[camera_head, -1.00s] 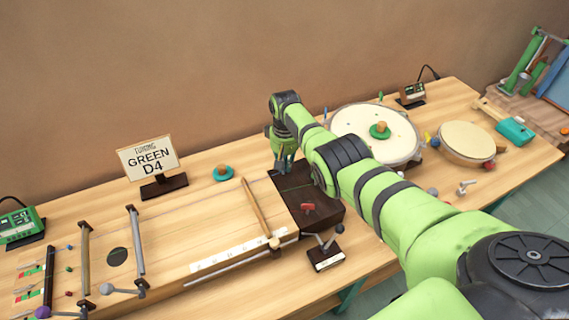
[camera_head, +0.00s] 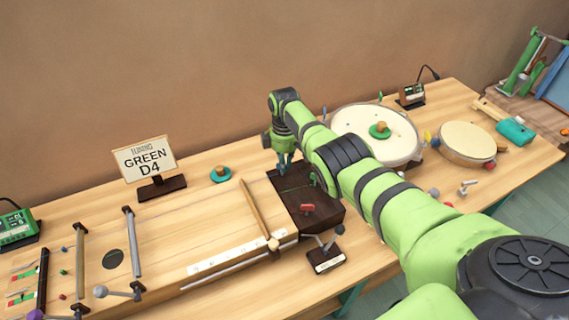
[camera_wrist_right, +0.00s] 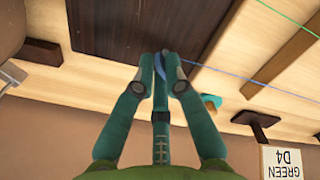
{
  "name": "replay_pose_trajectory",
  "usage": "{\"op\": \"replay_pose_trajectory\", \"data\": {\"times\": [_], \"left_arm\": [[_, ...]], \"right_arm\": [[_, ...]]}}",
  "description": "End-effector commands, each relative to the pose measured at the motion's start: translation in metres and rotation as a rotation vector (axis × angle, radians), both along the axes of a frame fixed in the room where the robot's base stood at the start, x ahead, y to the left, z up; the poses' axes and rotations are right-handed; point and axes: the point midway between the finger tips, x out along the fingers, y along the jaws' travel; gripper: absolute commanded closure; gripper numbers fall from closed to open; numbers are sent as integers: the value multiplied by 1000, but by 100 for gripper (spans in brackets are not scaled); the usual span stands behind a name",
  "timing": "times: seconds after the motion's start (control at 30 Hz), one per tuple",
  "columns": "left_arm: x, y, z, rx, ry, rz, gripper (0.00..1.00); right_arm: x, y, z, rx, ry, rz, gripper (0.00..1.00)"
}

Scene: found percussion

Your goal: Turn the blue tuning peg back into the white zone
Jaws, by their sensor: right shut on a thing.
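The blue tuning peg (camera_wrist_right: 161,67) shows as a blue edge between the fingertips of my right gripper (camera_wrist_right: 160,75) in the right wrist view. The gripper is shut on it, over the dark brown end block (camera_wrist_right: 105,25). In the head view my right gripper (camera_head: 284,163) points down at the back of the same dark block (camera_head: 318,214); the blue peg is hidden there. A red peg (camera_head: 307,208) stands nearer the front of that block. A blue string (camera_wrist_right: 225,74) runs from the gripped peg. I cannot make out the blue peg's white zone. My left gripper is not in view.
A stringed wooden board (camera_head: 215,225) lies left of the block. A "GREEN D4" sign (camera_head: 147,158) and a teal disc with a knob (camera_head: 220,174) stand behind it. A small stand with a lever (camera_head: 325,260) is in front. Drums (camera_head: 468,141) stand to the right.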

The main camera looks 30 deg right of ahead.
Motion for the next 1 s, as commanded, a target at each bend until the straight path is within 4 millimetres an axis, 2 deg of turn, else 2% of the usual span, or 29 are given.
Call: {"op": "replay_pose_trajectory", "data": {"times": [0.4, 0.97, 1.0], "left_arm": [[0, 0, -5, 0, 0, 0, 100], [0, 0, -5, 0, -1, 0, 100], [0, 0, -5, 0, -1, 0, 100]], "right_arm": [[3, 0, 2, 0, -7, 197, 100], [4, 0, 2, 0, -7, 226, 100], [4, 0, 2, 0, -7, 226, 79]]}}
